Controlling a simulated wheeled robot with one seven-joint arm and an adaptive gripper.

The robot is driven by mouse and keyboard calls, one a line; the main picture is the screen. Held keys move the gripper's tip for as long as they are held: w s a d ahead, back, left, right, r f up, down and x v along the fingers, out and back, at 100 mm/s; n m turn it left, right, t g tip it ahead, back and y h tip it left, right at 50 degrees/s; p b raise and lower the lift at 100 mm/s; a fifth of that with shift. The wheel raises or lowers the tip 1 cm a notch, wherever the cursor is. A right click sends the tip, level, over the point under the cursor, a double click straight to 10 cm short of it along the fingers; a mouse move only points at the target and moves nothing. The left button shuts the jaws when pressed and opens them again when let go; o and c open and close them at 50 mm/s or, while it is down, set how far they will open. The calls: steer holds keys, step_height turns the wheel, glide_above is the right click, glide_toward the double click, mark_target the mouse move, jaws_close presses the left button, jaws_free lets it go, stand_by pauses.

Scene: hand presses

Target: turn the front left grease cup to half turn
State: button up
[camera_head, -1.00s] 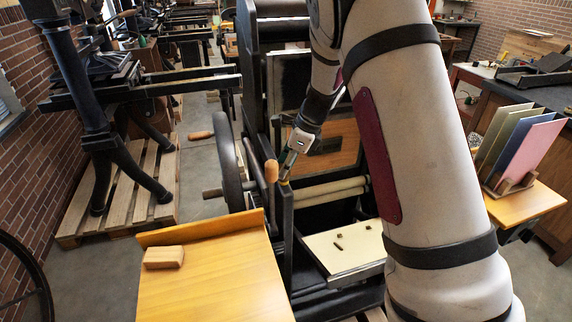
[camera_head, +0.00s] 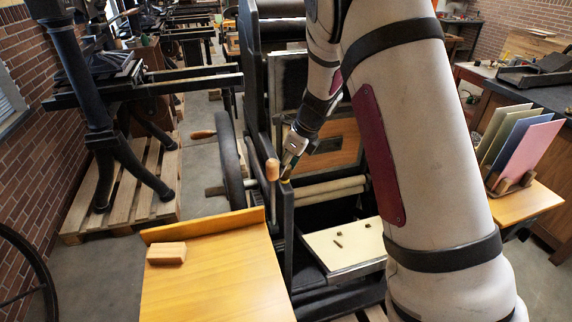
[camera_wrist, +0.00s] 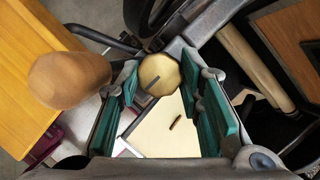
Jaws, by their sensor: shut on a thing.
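The front left grease cup (camera_wrist: 160,73) is a brass, many-sided cap with a dark pointer line on its top. In the wrist view the line slants down and to the left. My gripper (camera_wrist: 162,82) has its green-padded fingers on both sides of the cap and is shut on it. In the head view the cup (camera_head: 285,181) is a small yellow spot on top of the press's front left post, mostly hidden by my gripper (camera_head: 287,172).
A wooden handle (camera_wrist: 69,80) stands close to the left of my fingers; it also shows in the head view (camera_head: 272,169). A yellow table (camera_head: 215,285) with a wooden block (camera_head: 166,253) is in front. A pale plate (camera_head: 345,246) with small dark pieces lies right of the post.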

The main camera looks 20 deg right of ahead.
steer(key=o, duration=1.2)
steer(key=shift+c, duration=0.2)
